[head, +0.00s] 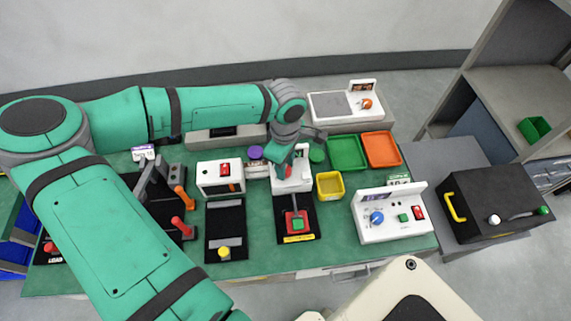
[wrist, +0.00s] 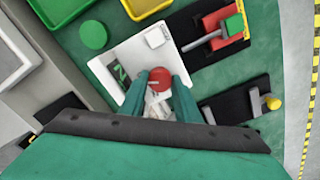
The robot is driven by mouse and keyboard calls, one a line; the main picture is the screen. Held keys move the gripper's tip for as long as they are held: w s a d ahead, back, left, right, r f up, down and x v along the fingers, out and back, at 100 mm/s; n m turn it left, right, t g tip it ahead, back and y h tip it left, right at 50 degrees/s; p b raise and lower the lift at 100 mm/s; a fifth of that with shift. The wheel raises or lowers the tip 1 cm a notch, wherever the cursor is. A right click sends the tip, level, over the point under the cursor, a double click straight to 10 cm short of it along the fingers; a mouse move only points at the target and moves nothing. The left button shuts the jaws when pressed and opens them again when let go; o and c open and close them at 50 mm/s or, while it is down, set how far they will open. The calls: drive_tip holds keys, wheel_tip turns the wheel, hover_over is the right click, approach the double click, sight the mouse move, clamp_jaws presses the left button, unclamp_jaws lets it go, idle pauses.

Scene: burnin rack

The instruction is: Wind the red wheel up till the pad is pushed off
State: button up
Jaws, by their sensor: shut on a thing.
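The red wheel (wrist: 160,74) shows as a round red knob at the white unit (wrist: 134,70), with my green fingers on both sides of it. My gripper (wrist: 161,84) is shut on the wheel. In the head view my gripper (head: 287,168) is over the white unit (head: 300,178) and mostly hides the wheel. A red block with a green square pad (wrist: 234,24) sits on a black track in front of that unit. The pad also shows in the head view (head: 297,222), still on the red block.
A yellow bin (head: 329,186), a green tray (head: 346,153) and an orange tray (head: 381,149) stand to the right. A white-fronted unit (head: 220,178) and a black track with a yellow knob (head: 223,251) stand to the left. A control box (head: 390,213) is at the right front.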

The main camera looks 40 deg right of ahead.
drive_tip(key=shift+w+a, duration=0.2)
drive_tip(key=shift+a, duration=0.05)
drive_tip(key=o, duration=1)
drive_tip(key=shift+s+d, duration=0.1)
drive_tip(key=shift+d, duration=0.05)
drive_tip(key=shift+o, duration=0.2)
drive_tip(key=shift+s+d, duration=0.1)
wheel_tip(320, 180, up, 7)
drive_tip(key=shift+f, duration=0.1)
drive_tip(key=shift+r, duration=0.35)
drive_tip(key=shift+s+d+r, duration=0.1)
drive_tip(key=shift+s+r, duration=0.05)
drive_tip(key=shift+r, duration=0.1)
